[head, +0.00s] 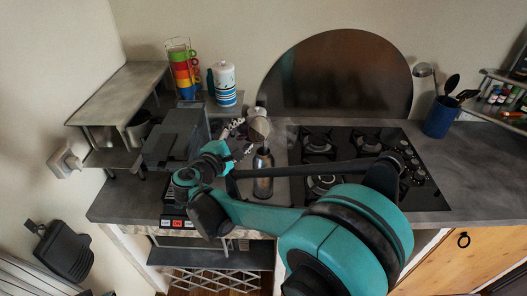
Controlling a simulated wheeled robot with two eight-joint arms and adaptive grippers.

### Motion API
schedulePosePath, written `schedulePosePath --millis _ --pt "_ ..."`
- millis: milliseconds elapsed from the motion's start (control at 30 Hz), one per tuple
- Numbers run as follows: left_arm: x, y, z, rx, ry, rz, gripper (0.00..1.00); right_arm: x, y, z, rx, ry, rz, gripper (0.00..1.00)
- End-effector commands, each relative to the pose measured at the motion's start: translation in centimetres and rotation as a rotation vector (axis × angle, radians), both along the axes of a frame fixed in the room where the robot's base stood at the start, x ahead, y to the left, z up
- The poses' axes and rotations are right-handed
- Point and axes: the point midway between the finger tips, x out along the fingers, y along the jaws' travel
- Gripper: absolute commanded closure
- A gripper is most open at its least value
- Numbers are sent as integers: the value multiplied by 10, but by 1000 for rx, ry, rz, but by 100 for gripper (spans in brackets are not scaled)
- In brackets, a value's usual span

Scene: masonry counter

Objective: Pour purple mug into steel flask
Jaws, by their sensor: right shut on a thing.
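A mug (260,128) is held by my right gripper (241,135), which is shut on it from the left. Its round face looks greyish brown and points toward the camera, so the mug looks tipped. I cannot make out purple on it. The steel flask (263,178) stands upright on the counter, just left of the hob. The mug is directly above the flask's neck in the head view. I cannot tell whether they touch, and no flow is visible. My left gripper is not in view.
A black gas hob (425,182) lies right of the flask. A dark appliance (173,140) stands left of my gripper. Behind are a rack of coloured mugs (183,70) and a striped canister (224,84). A blue utensil pot (440,118) stands at the right.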

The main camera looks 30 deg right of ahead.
Motion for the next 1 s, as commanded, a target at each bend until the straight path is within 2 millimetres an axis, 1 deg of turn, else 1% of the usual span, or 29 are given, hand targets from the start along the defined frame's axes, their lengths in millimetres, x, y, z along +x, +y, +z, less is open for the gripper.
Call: schedulePosePath --millis 1000 --pt "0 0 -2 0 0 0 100 -2 0 2 12 -54 0 87"
